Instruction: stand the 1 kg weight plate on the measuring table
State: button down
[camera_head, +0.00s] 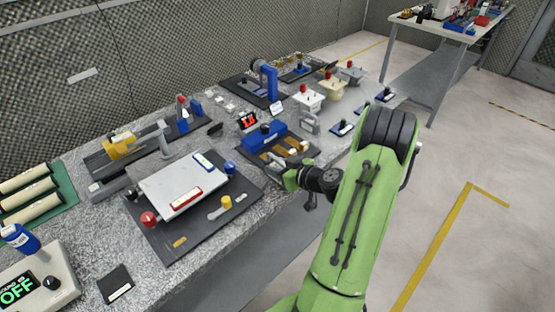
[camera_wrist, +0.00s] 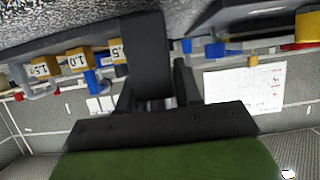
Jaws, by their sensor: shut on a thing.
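My gripper (camera_head: 311,190) is over the front edge of the stone-topped bench, at the right of the dark mat. In the wrist view its black fingers (camera_wrist: 155,92) are shut on a dark slab (camera_wrist: 150,50); no label shows on it, so I cannot tell whether it is the 1 kg weight plate. Yellow blocks marked 1.5, 1.0 (camera_wrist: 78,60) and .5 stand behind it. A light-grey plate (camera_head: 184,181) with red and blue labels lies on the mat; I cannot tell whether it is the measuring table.
A blue device (camera_head: 264,133) with yellow parts is just beyond my gripper. Red-topped devices (camera_head: 307,99) stand farther back. A scale reading OFF (camera_head: 28,290) is at front left. Open floor (camera_head: 450,190) lies right of the bench.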

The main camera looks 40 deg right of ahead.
jog(key=shift+w, duration=0.1)
jog(key=c, duration=1.2)
grip_release()
jog(key=shift+f, duration=0.1)
jog(key=o, duration=0.4)
